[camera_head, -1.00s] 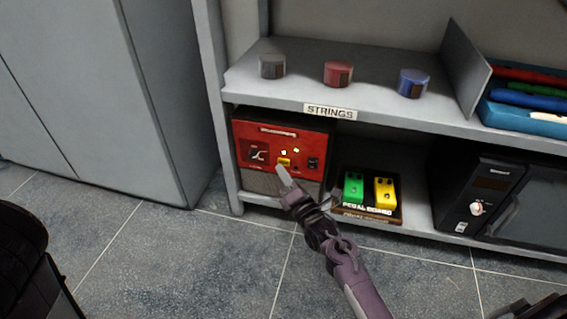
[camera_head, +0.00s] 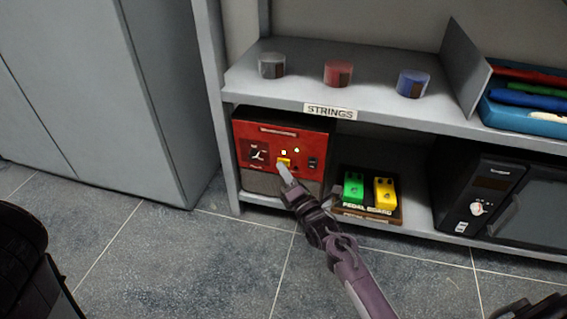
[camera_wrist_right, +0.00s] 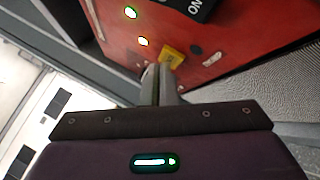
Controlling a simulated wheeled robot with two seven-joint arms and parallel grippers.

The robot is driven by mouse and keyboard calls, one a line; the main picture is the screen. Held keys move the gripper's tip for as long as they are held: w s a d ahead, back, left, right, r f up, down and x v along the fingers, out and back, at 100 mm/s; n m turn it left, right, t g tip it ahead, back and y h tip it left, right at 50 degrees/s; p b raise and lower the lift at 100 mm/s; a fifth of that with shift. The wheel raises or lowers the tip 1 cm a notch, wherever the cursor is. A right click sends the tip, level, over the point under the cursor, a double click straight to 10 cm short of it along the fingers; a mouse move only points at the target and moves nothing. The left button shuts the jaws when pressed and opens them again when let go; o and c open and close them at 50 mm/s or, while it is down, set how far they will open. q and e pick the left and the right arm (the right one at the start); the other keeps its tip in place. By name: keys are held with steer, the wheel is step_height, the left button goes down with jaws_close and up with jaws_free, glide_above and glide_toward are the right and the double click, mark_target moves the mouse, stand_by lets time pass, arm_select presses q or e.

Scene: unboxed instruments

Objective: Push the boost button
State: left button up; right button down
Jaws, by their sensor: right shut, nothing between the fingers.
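A red amplifier box (camera_head: 297,141) stands on the lower shelf. A small yellow button (camera_head: 284,162) is on its front panel, below two small lit lights. My right gripper (camera_head: 283,168) is shut and empty, with its tips at the lower edge of the yellow button. In the right wrist view the shut fingers (camera_wrist_right: 160,72) point at the red panel and the yellow button (camera_wrist_right: 172,56) shows just beyond them. I cannot tell whether the tips touch it. The label on the button is too small to read. My left gripper is not in view.
A pedal board (camera_head: 367,212) with a green and a yellow pedal sits right of the amplifier, close to my right arm. A black unit (camera_head: 490,185) stands farther right. The shelf edge (camera_head: 330,113) labelled STRINGS is above. A grey cabinet (camera_head: 120,90) is at left.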

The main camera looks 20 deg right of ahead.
steer(key=shift+w+d, duration=0.15)
steer(key=shift+w, duration=0.05)
stand_by(0.3)
steer(key=shift+s+a+p, duration=0.35)
steer(key=shift+s+p, duration=0.05)
steer(key=shift+s, duration=0.15)
steer(key=s+a+p, duration=0.3)
steer(key=s+p, duration=0.1)
steer(key=s, duration=0.1)
steer(key=shift+a, duration=0.2)
stand_by(0.6)
